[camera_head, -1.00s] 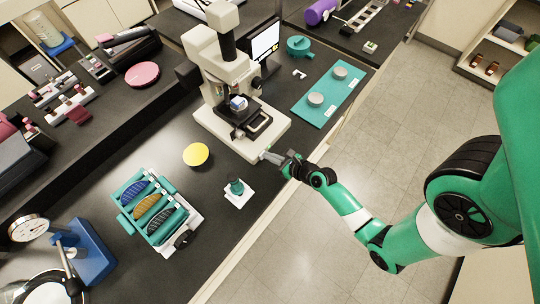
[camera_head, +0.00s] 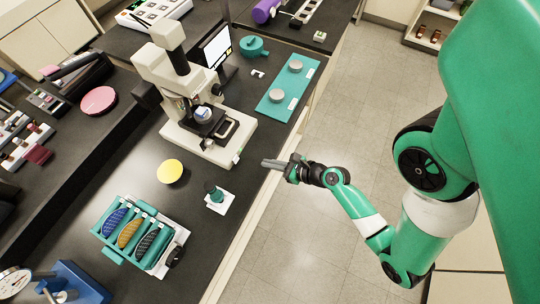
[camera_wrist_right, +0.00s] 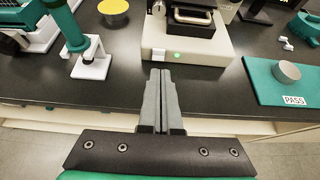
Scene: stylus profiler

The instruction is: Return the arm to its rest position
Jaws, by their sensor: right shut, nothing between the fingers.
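My right gripper (camera_head: 275,164) is shut and empty. It hangs by the front edge of the bench, just in front of the cream stylus profiler (camera_head: 216,140). In the right wrist view its two grey fingers (camera_wrist_right: 160,88) lie together and point toward the profiler base (camera_wrist_right: 187,50), which has a lit green light. A small sample sits on the profiler's dark stage (camera_head: 205,116). My green right arm (camera_head: 365,222) reaches in from the right over the floor. My left gripper is not in view.
A teal mat (camera_head: 276,99) with grey discs lies right of the profiler. A green stamp-like tool (camera_head: 214,193) stands on a white base. A teal rack (camera_head: 125,231) and a yellow disc (camera_head: 170,171) lie left. Open floor (camera_head: 290,255) is in front of the bench.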

